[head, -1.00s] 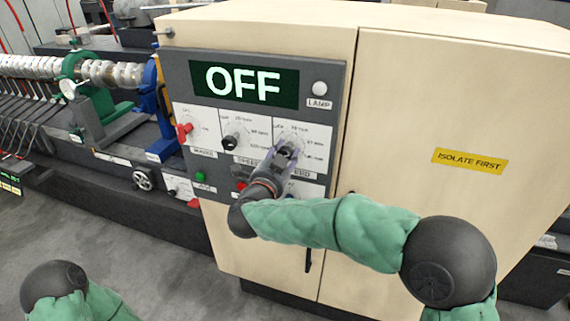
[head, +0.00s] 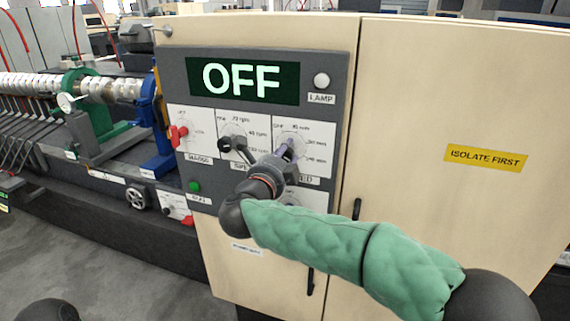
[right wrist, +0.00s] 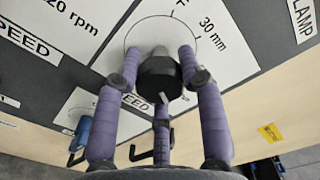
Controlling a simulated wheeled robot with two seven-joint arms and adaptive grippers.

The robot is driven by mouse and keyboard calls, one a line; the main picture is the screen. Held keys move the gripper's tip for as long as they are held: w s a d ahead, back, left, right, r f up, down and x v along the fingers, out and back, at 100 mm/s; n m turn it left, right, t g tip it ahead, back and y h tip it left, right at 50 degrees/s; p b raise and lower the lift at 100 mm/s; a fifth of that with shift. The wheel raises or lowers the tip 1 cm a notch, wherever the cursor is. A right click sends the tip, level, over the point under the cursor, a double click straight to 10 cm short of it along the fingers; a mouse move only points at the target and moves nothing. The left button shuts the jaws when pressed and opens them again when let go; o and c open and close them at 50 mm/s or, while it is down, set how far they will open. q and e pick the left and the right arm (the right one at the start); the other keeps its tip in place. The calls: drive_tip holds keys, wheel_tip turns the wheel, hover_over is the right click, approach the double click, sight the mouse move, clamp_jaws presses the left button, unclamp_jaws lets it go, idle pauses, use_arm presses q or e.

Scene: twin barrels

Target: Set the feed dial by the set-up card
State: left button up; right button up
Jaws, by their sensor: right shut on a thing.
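The feed dial is a black knob (right wrist: 158,78) on a white plate with mm marks. In the right wrist view, the purple fingers of my right gripper (right wrist: 160,60) are shut around the knob, with the "30 mm" mark at upper right. The fingers hide the knob's pointer in the head view, so its setting cannot be read. The display (head: 243,80) reads OFF. No set-up card can be made out. My left gripper is out of view.
The black speed knob (head: 232,146) sits close left of my right gripper. A red knob (head: 177,135), a green button (head: 194,186) and a lamp (head: 321,80) share the panel. A cabinet door with a yellow "ISOLATE FIRST" label (head: 486,158) is at right.

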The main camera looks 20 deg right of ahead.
drive_tip(key=shift+a+f+m+b, duration=0.1)
drive_tip(key=shift+f+m+b, duration=0.1)
drive_tip(key=shift+m+b, duration=0.35)
drive_tip(key=shift+r, duration=0.1)
drive_tip(key=o, duration=1.2)
drive_tip(key=shift+c, duration=0.2)
drive_tip(key=shift+r, duration=0.1)
drive_tip(key=v, duration=1.2)
